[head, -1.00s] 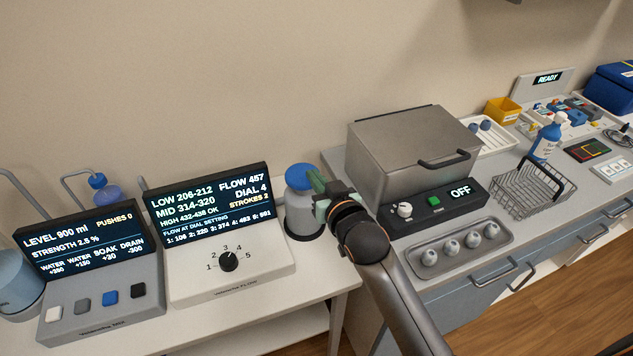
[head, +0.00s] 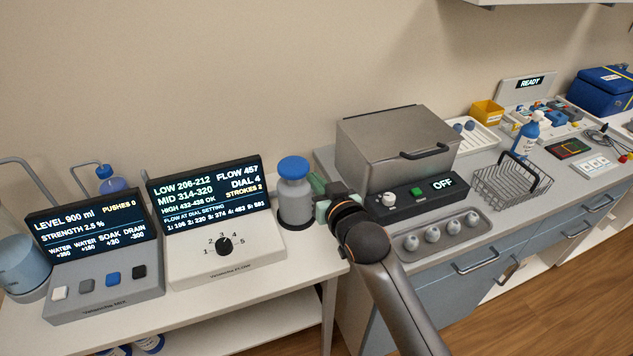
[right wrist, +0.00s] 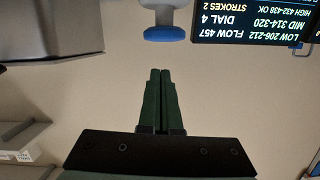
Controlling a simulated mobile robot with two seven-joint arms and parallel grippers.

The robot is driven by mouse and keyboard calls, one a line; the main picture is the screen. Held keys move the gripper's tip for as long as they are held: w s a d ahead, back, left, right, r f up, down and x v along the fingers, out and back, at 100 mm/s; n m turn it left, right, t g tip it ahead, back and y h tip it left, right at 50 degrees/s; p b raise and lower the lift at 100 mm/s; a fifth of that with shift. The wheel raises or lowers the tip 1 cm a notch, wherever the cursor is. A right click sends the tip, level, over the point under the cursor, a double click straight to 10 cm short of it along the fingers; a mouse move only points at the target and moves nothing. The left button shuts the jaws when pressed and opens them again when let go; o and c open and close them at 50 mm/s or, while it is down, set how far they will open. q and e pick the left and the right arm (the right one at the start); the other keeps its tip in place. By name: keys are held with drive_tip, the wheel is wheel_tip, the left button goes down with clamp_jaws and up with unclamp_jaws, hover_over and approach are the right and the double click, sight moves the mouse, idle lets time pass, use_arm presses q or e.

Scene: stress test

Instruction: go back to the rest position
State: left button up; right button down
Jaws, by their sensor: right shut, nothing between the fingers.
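My right gripper (head: 318,188) is at the right of a grey bottle with a blue cap (head: 294,192), close to it in the head view; I cannot tell there whether they touch. In the right wrist view the two green fingers (right wrist: 160,98) are together with nothing between them, and the blue cap (right wrist: 165,34) shows beyond their tips, apart from them. That view appears upside down. My left gripper is in neither view.
Left of the bottle stand a flow display with a dial (head: 224,246) and a level display with buttons (head: 98,285). To the right are a metal box with a lid (head: 395,140), its OFF panel (head: 415,198), a tray of several knobs (head: 440,240) and a wire basket (head: 510,185).

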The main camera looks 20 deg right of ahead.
idle(0.7)
drive_tip(key=s+f+n+g+y, duration=0.1)
drive_tip(key=s+f+g, duration=0.5)
drive_tip(key=s+f, duration=2)
drive_tip(key=shift+s+a+n, duration=0.2)
drive_tip(key=shift+s+n, duration=0.5)
drive_tip(key=shift+s, duration=0.15)
drive_tip(key=c, duration=1.5)
unclamp_jaws()
